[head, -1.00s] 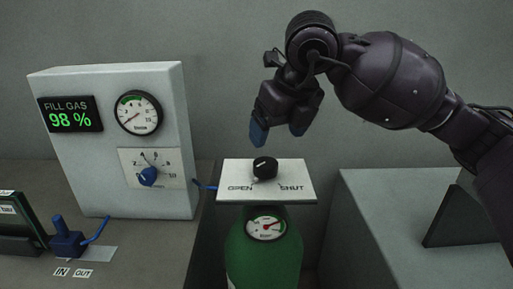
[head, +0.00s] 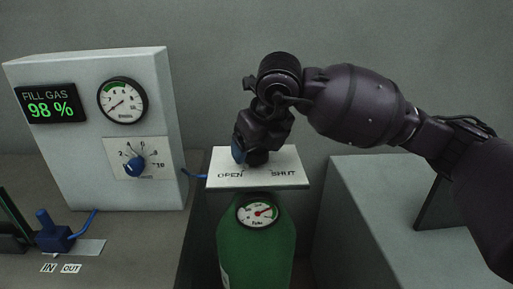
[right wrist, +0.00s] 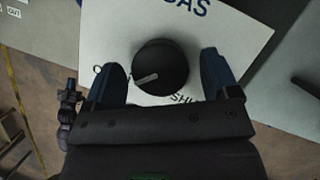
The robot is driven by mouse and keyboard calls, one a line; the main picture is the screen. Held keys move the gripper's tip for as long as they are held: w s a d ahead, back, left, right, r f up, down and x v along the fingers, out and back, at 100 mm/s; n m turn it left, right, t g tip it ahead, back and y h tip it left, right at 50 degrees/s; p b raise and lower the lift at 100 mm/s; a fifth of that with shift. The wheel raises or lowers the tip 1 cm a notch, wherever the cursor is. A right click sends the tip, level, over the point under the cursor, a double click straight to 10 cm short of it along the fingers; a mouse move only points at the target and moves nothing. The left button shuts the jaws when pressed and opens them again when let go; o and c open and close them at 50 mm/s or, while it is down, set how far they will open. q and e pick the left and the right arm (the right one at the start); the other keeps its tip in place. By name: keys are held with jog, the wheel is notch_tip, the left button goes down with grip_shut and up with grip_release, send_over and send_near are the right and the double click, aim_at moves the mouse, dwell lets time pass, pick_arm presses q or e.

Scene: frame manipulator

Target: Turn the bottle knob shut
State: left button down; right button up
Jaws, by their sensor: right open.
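The black bottle knob (right wrist: 160,66) sits on a white plate (head: 290,172) lettered OPEN and SHUT, above the green bottle (head: 262,245). My right gripper (head: 255,156) is low over the plate and hides most of the knob in the head view. In the right wrist view the blue fingers of this gripper (right wrist: 160,60) are open, one on each side of the knob, with a gap seen on both sides. The knob's pale pointer mark (right wrist: 146,77) points toward the OPEN side; the OPEN word is mostly hidden by a finger.
A grey panel (head: 75,165) at the left carries a FILL GAS display (head: 47,104) reading 98 %, a gauge (head: 122,100) and a blue dial (head: 134,167). A blue lever (head: 50,233) stands before it. A grey block (head: 365,215) is right of the bottle.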

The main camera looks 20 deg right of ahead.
jog(key=shift+c, duration=0.3)
jog(key=c, duration=0.9)
jog(key=shift+o, duration=0.2)
